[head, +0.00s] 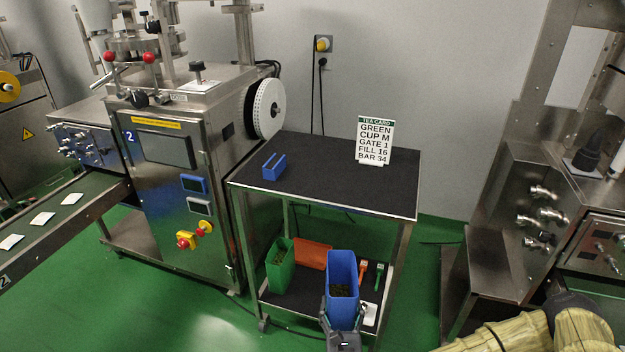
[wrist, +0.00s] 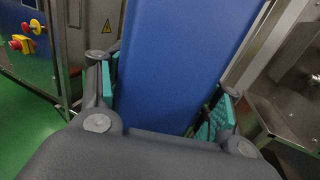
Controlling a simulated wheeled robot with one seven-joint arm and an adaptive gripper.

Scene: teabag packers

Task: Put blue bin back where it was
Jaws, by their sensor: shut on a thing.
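The tall blue bin (head: 342,276) is at the lower shelf of the black-topped cart in the head view, upright, with dark loose contents inside. My gripper (head: 341,318) is shut on its near side, and the bin hides part of the shelf behind it. In the wrist view the blue bin (wrist: 178,65) fills the middle between the teal finger pads of my gripper (wrist: 165,100). Whether the bin's base touches the shelf cannot be told.
The cart's lower shelf (head: 290,301) also holds a green bin (head: 280,268), an orange-red bin (head: 313,254), and red (head: 362,272) and green scoops (head: 378,276). A small blue holder (head: 273,167) and a tea card (head: 375,140) stand on the cart top (head: 330,178). Machines flank the cart.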

